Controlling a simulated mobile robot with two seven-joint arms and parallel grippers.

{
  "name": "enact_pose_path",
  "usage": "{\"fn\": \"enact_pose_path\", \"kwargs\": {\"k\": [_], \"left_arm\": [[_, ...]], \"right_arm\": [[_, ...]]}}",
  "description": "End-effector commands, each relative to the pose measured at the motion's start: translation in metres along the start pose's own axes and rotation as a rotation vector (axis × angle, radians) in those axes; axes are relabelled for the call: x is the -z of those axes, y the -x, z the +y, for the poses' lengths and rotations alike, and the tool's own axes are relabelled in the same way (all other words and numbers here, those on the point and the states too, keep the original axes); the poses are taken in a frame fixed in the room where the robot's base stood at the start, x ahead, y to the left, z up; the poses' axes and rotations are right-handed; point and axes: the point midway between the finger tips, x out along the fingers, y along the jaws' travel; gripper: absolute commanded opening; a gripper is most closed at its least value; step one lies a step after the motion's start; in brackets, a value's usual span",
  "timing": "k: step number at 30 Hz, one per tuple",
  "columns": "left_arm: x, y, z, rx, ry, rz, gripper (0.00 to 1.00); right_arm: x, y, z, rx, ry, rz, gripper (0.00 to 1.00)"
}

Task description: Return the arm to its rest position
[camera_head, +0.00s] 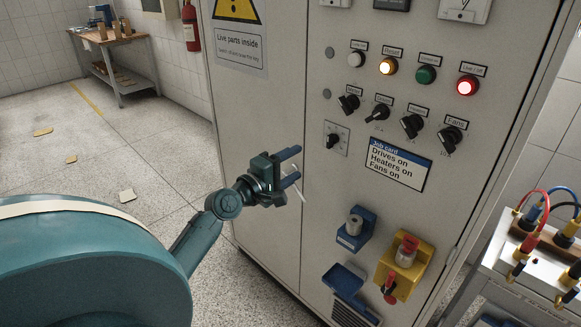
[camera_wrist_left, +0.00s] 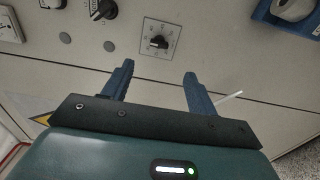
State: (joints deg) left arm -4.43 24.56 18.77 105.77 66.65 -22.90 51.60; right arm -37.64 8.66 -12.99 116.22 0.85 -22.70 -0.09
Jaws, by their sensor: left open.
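My left gripper (camera_head: 291,167) is open and empty in front of the grey cabinet (camera_head: 262,120), left of the rotary knobs. In the left wrist view its two blue fingers (camera_wrist_left: 159,82) stand apart with nothing between them, pointing toward the cabinet front. A knob on a square scale plate (camera_wrist_left: 157,42) shows beyond the fingertips there; it also shows in the head view (camera_head: 335,139). My right gripper is in neither view.
The cabinet carries lit buttons (camera_head: 467,86), a job card (camera_head: 398,164), a blue holder (camera_head: 354,232) and a yellow holder with a red-topped part (camera_head: 405,262). A trolley with cables (camera_head: 525,270) stands at right.

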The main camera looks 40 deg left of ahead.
Motion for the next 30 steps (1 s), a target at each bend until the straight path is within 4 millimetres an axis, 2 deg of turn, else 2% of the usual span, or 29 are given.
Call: {"fn": "enact_pose_path", "kwargs": {"k": [5,17,20,23,25,29,30], "left_arm": [[0.000,0.003,0.001,-0.001,0.000,0.000,0.58],[0.000,0.002,0.001,-0.001,0.000,0.000,0.58],[-0.005,0.003,-0.007,0.015,-0.021,-0.004,0.58],[-0.023,0.009,-0.035,0.074,-0.122,-0.024,0.58],[-0.047,0.019,-0.067,0.140,-0.251,-0.055,0.58],[-0.106,0.054,-0.137,0.271,-0.579,-0.166,0.58],[-0.126,0.068,-0.156,0.303,-0.686,-0.212,0.58]], "right_arm": [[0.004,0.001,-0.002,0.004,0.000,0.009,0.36],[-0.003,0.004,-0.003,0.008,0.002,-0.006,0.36],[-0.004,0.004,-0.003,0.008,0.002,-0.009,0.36],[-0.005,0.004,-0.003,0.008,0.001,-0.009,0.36],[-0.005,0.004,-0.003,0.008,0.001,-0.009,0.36],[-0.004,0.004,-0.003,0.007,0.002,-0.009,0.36],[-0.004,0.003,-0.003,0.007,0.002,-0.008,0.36]]}}
